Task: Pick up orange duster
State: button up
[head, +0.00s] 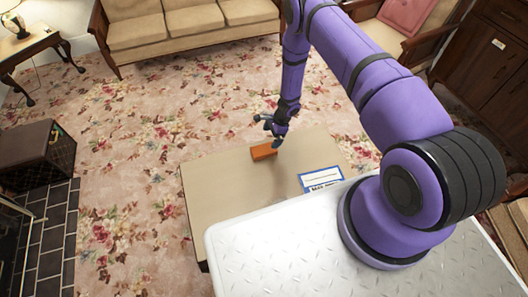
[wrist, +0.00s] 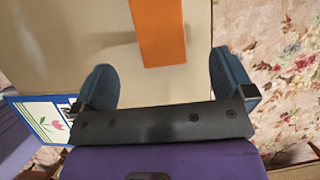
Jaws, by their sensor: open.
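The orange duster (head: 263,151) is a small orange block lying on a beige table (head: 220,195), near its far edge. In the wrist view the duster (wrist: 160,30) shows at the top, running out of the frame, so its far end is hidden there. My gripper (head: 273,130) is above the far side of the table, close to the duster in the head view. In the wrist view my gripper (wrist: 162,85) is open and empty, with its two fingers wide apart. The duster lies beyond the fingertips, roughly in line with the gap.
A blue-and-white card or booklet (head: 321,179) lies on the table right of the duster; it also shows in the wrist view (wrist: 42,122). A sofa (head: 190,28) stands at the back. A dark box (head: 36,155) is at the left. Floral carpet surrounds the table.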

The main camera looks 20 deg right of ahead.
aim_at(264, 149)
jog(key=x, duration=0.9)
jog(key=shift+s+a+f, duration=0.1)
jog(key=shift+s+f, duration=0.05)
jog(key=shift+f, duration=0.25)
jog(key=c, duration=1)
jog(key=shift+o, duration=0.2)
jog(key=shift+r, duration=0.8)
notch_tip(264, 149, up, 2)
jog(key=shift+s+r, duration=0.15)
jog(key=s+a, duration=0.1)
jog(key=s, duration=0.4)
jog(key=s+a, duration=0.2)
jog(key=s, duration=0.3)
jog(key=s+a+r, duration=0.1)
jog(key=s+a, duration=0.1)
jog(key=s, duration=0.2)
jog(key=shift+s+a+r, duration=0.1)
jog(key=shift+s+a, duration=0.05)
jog(key=shift+s, duration=0.25)
